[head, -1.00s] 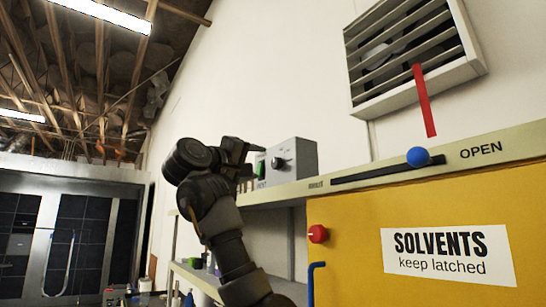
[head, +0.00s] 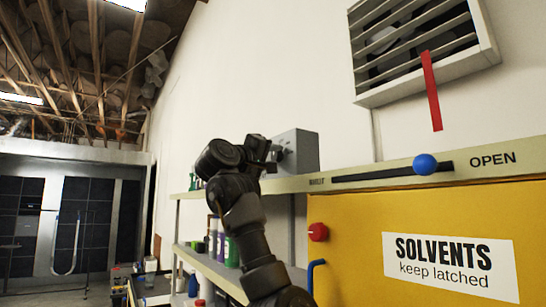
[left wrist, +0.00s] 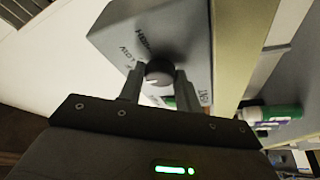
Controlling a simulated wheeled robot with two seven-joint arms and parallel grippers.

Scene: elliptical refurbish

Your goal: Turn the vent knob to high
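The vent knob (left wrist: 158,72) is a dark round knob on the face of a grey control box (head: 303,150). The box also shows in the left wrist view (left wrist: 190,45), with small lettering around the knob, partly readable. My left gripper (head: 273,151) is at the front of the box and hides most of the knob in the head view. In the left wrist view its two fingers (left wrist: 159,80) lie on either side of the knob, which fills the gap between them. A pale mark shows on the knob's lower edge. My right gripper is not in view.
The box stands on a cream shelf edge (head: 375,182) with a blue slider ball (head: 425,164). Below are a yellow solvents cabinet (head: 350,225) with a red knob (head: 318,232), and a lower shelf with bottles (head: 231,250). A wall vent (head: 480,60) hangs above.

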